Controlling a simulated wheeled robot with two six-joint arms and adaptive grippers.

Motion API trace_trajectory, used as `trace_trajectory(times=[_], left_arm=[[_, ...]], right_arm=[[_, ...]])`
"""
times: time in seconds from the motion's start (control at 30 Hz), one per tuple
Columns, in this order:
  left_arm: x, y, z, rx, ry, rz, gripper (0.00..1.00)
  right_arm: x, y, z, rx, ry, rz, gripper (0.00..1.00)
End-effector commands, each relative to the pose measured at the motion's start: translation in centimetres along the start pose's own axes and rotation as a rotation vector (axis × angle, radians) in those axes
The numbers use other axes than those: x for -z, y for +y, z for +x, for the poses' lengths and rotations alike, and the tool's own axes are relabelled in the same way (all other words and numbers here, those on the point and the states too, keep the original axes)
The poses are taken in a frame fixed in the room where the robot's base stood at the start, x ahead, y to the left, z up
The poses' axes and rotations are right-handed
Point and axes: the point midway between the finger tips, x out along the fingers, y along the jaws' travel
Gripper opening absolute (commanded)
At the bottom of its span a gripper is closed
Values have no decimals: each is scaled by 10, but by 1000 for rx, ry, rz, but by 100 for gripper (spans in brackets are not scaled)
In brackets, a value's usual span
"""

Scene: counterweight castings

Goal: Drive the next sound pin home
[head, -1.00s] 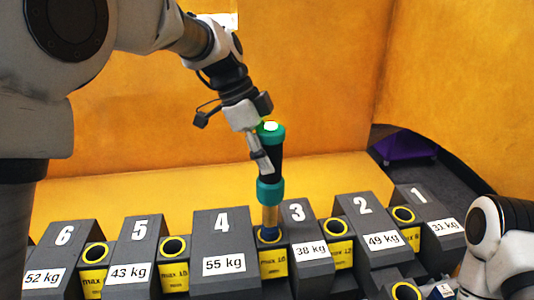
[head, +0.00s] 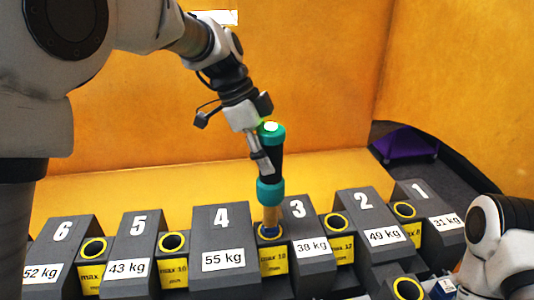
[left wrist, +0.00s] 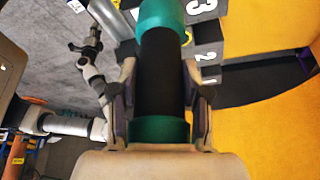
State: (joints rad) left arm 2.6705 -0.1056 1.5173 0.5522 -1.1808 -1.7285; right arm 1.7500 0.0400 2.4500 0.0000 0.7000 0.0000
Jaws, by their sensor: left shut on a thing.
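My left gripper (head: 262,153) is shut on a driver tool (head: 270,190) with a black middle, teal collars and a white cap. The tool also shows between the fingers in the left wrist view (left wrist: 163,75). It stands nearly upright over the yellow-ringed socket between castings 4 (head: 222,255) and 3 (head: 305,235). Below its lower teal collar a tan shaft (head: 271,215) runs down to a blue part (head: 270,231) at the socket mouth. I cannot tell how deep the blue part sits. My right arm shows at the lower right, its gripper out of the head view.
Castings 6 (head: 55,250), 5 (head: 132,255), 2 (head: 375,225) and 1 (head: 430,215) stand in the row, with yellow-ringed sockets between them, such as one (head: 172,243) near casting 5. A purple object (head: 405,146) lies behind on the right. Orange walls close off the back.

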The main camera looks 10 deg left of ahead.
Motion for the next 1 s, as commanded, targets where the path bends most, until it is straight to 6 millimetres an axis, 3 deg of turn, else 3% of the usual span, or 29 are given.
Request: trace_trajectory(times=[1.0], left_arm=[[-5, 1, 12, -2, 0, -1, 0]], right_arm=[[0, 0, 10, 0, 0, 0, 40]])
